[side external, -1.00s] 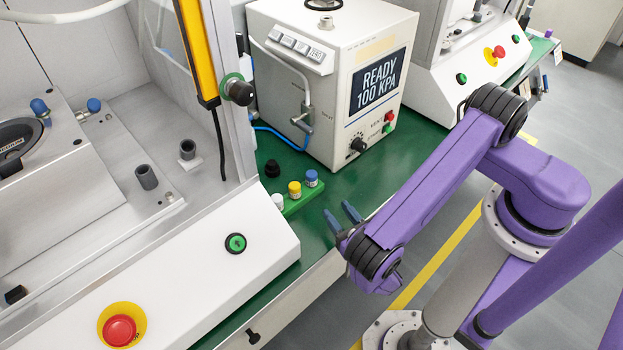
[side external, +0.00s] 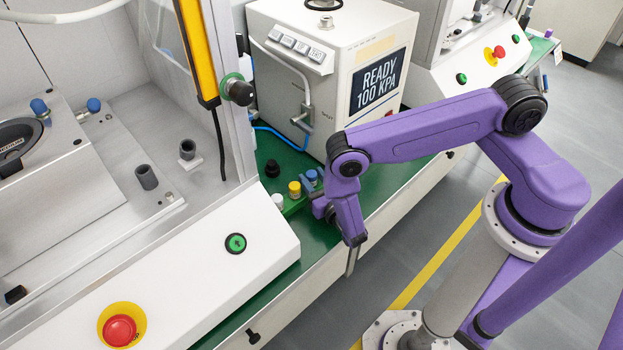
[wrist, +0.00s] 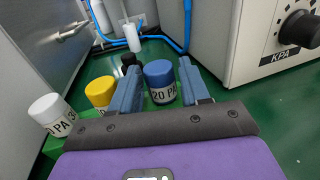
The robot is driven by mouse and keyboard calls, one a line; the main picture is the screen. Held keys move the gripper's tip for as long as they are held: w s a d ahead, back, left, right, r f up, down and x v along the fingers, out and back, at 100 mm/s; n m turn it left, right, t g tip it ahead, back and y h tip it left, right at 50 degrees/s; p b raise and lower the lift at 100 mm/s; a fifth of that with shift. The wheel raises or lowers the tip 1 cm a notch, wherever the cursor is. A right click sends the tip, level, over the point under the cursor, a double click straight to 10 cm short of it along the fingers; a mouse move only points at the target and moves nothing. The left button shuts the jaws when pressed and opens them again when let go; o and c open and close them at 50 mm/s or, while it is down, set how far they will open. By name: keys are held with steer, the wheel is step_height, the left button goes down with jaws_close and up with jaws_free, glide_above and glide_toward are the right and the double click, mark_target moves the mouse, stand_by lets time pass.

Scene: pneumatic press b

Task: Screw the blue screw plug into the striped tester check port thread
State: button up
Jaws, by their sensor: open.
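The blue screw plug (side external: 312,175) has a white lower body and stands at the right end of a small green rack. It also shows in the wrist view (wrist: 160,75), with "20 PA" readable on its label. My gripper (side external: 309,185) is open and low at the rack, its blue fingers on either side of the plug in the wrist view (wrist: 160,86). I cannot tell whether they touch it. The tester (side external: 330,80) is a white box with a pale stripe above a "READY 100 KPA" display. A silver fitting (side external: 303,119) sticks out of its left side; its thread is too small to make out.
Yellow (side external: 294,189) and white (side external: 278,201) plugs stand left of the blue one. A black knob-like part (side external: 272,168) stands behind the rack. A blue hose (side external: 280,134) lies behind it. The press (side external: 240,215) borders the rack on the left.

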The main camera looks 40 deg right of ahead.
mark_target(308, 172)
steer(key=shift+x, duration=1.55)
steer(key=c, duration=0.7)
steer(key=shift+r, duration=0.1)
